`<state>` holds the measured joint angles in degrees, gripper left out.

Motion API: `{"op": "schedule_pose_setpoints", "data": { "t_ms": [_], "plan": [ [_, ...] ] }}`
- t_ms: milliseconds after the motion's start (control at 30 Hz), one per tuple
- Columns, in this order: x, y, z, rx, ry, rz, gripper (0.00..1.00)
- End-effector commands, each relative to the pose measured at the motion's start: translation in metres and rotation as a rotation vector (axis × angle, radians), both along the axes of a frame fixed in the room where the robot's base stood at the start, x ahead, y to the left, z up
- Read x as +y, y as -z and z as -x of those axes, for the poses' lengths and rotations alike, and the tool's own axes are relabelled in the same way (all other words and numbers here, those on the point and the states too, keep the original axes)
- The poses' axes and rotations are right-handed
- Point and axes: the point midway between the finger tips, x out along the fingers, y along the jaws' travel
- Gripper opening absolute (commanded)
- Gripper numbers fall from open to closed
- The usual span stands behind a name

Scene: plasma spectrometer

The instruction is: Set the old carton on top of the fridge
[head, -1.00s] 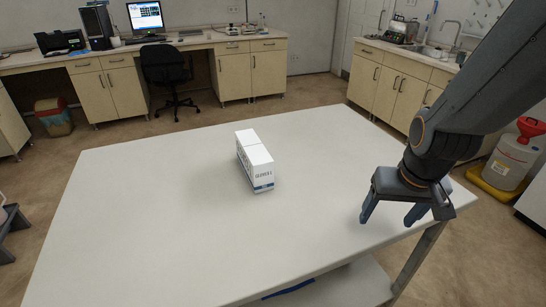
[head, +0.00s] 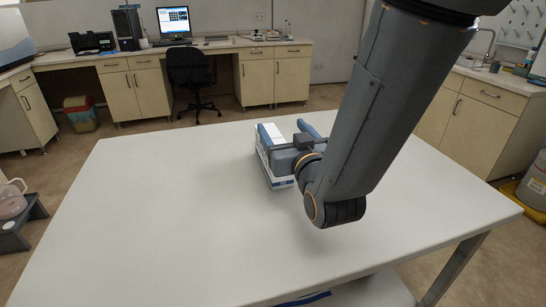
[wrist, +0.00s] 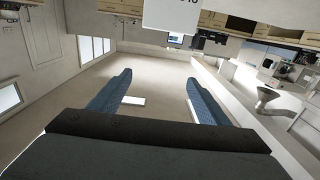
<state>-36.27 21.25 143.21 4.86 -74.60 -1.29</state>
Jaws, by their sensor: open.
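The old carton (head: 277,178) is a white box with a dark blue band at its base, standing on the white table. My gripper (head: 284,126) is open at the carton's upper right, one finger seen across the carton's top and the other to its right. The gripper and wrist hide much of the carton. In the wrist view, part of the white carton (wrist: 185,14) with dark print shows at the top edge, and nothing is held between the open fingers (wrist: 158,80). Whether a finger touches the carton I cannot tell. I cannot make out a fridge.
The white table (head: 170,235) is bare around the carton. A desk with a monitor (head: 174,21) and a black chair (head: 190,80) stand behind it. Counters with a sink are at the right. A stool with a pink-tinted jug (head: 12,200) stands at the left.

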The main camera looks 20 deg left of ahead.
Motion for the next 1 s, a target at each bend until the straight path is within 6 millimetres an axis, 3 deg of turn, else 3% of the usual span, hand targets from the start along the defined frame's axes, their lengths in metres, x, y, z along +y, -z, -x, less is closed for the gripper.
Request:
{"op": "schedule_pose_setpoints", "data": {
  "t_ms": [567, 1000],
  "plan": [
    [-0.001, 0.077, 0.000, 0.004, 0.001, 0.003, 0.70],
    [0.022, 0.074, -0.036, 0.001, 0.001, 0.001, 0.70]
  ]
}}
